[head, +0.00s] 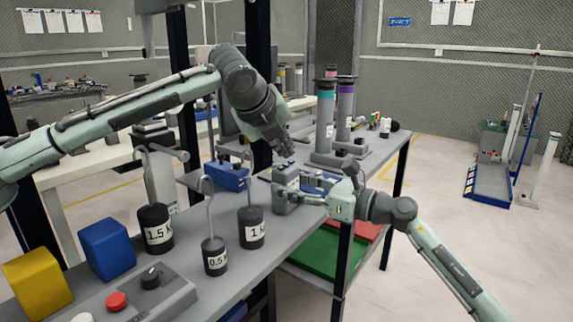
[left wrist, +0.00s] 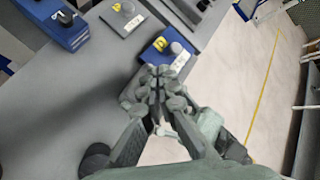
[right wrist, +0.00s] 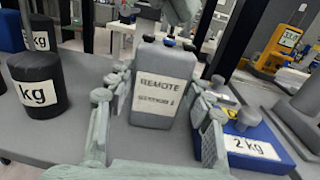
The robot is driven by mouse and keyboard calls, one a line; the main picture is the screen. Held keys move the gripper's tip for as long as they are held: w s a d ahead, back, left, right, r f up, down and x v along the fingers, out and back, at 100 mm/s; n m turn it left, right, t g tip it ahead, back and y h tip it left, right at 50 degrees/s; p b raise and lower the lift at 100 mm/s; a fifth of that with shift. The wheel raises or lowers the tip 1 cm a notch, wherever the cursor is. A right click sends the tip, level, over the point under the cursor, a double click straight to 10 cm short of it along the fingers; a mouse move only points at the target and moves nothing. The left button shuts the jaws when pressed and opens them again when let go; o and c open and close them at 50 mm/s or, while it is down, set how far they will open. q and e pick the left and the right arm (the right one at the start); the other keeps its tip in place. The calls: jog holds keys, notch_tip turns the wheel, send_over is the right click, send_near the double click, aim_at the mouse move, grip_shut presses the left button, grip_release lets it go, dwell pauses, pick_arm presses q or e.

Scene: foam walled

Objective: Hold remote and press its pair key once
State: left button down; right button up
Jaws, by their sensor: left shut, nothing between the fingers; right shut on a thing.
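The remote (head: 285,177) is a grey box, held upright at the table's far right edge. In the right wrist view the remote (right wrist: 160,88) shows its "REMOTE" label, with small dark and blue keys (right wrist: 168,42) on top. I cannot tell which key is the pair key. My right gripper (head: 283,196) is shut on the remote, with a finger on each side. My left gripper (head: 287,151) is shut and empty, pointing down just above the remote. In the left wrist view the closed left fingers (left wrist: 157,78) hide most of the remote. I cannot tell whether they touch a key.
Black weights (head: 155,228) with tall hooks stand nearer on the grey table. Blue (head: 107,247) and yellow (head: 38,283) blocks and a button box (head: 135,300) are at front left. Tall grey cylinders (head: 326,118) stand behind.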

pick_arm(q)
jog(key=shift+f, duration=0.15)
jog(key=shift+f, duration=0.25)
jog(key=shift+f, duration=0.3)
dwell(0.5)
jog(key=shift+r, duration=0.75)
jog(key=shift+r, duration=2.5)
